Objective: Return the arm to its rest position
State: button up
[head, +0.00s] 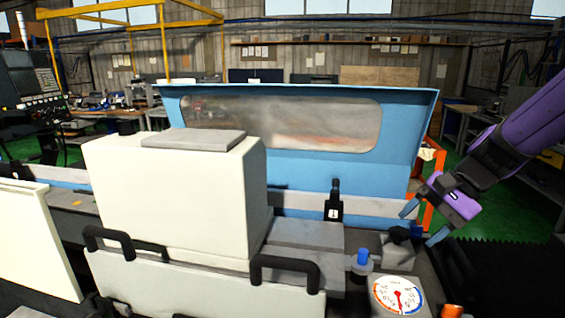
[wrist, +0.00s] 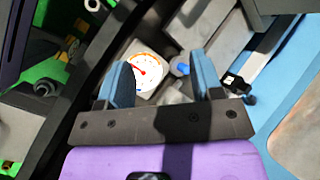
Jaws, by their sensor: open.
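My gripper (head: 421,226) hangs at the right in the head view, at the end of my purple arm, above the right end of the machine. Its two blue-tipped fingers are apart with nothing between them. In the wrist view my gripper (wrist: 156,84) also shows open and empty. Beyond its fingers are a round dial gauge (wrist: 143,70) and a blue knob (wrist: 181,69). In the head view the dial gauge (head: 397,296) lies below and left of the gripper, and the blue knob (head: 362,257) stands left of it.
A blue guard with a window (head: 300,185) stands behind the white housing (head: 175,200). Black handles (head: 285,268) stick out in front. A small black lever (head: 334,205) stands left of the gripper. An orange knob (head: 452,311) sits at lower right. Green floor shows at right.

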jog(key=s+d+r+n+t+h, duration=0.2)
jog(key=s+r+n+h, duration=0.1)
jog(key=s, duration=0.5)
jog(key=s+d+r+n+t+h, duration=0.2)
jog(key=s+r+n+h, duration=0.2)
jog(key=s+r+n, duration=0.2)
jog(key=shift+s+d+r, duration=0.15)
jog(key=shift+s+r, duration=0.2)
jog(key=shift+s, duration=0.65)
